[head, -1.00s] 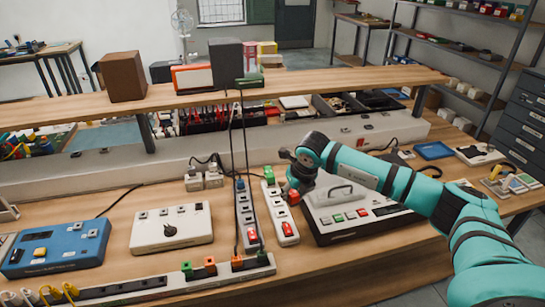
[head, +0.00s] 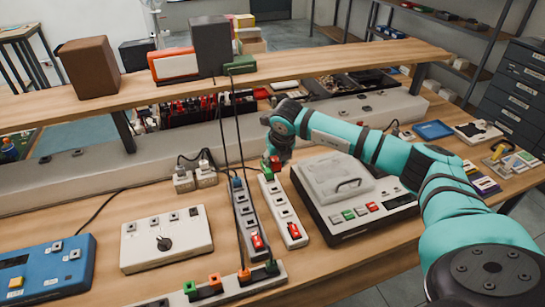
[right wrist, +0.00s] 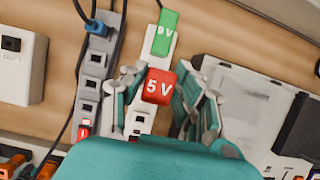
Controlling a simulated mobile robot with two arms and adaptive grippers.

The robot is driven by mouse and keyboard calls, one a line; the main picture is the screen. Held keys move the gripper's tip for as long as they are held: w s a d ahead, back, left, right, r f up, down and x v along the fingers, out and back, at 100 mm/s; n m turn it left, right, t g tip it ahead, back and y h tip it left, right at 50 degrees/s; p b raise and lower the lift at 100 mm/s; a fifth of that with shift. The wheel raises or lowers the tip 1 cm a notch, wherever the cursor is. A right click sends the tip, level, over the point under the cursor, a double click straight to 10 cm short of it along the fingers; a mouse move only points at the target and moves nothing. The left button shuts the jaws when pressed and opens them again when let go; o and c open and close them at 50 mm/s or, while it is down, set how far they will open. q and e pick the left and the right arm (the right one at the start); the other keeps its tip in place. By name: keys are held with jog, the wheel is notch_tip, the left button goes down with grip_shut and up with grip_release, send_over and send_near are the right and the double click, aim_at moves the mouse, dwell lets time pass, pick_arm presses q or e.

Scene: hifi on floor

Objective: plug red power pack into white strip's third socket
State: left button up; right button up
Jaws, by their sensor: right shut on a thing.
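A red power pack marked 5V (right wrist: 159,87) is held between the fingers of my right gripper (right wrist: 162,96), which is shut on it. In the head view the right gripper (head: 275,155) and red pack (head: 275,164) are at the far end of the white strip (head: 282,213). In the right wrist view the pack covers part of the white strip (right wrist: 140,118). Whether it touches the strip cannot be told. A green 9V pack (right wrist: 166,32) is at the strip's far end. The strip's red switch (head: 293,230) is at its near end. My left gripper is not in view.
A grey strip (head: 246,215) with cables lies just left of the white strip. A white box with a knob (head: 166,238) is left, and another strip (head: 225,285) runs along the front.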

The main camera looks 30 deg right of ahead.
notch_tip(320, 180, down, 3)
jog(key=shift+w+b, duration=0.15)
jog(key=shift+b, duration=0.5)
notch_tip(320, 180, down, 2)
jog(key=shift+f+b, duration=0.25)
jog(key=shift+b, duration=0.45)
jog(key=shift+f, duration=0.3)
jog(key=shift+f+b, duration=0.35)
jog(key=shift+f, duration=0.05)
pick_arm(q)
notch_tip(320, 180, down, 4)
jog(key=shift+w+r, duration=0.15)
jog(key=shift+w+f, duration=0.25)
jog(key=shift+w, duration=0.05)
pick_arm(e)
jog(key=shift+w, duration=0.15)
pick_arm(q)
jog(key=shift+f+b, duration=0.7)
jog(key=shift+b, duration=0.25)
pick_arm(e)
jog(key=shift+f, duration=0.75)
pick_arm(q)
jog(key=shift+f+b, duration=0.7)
pick_arm(e)
jog(key=shift+f, duration=0.2)
dwell(1.1)
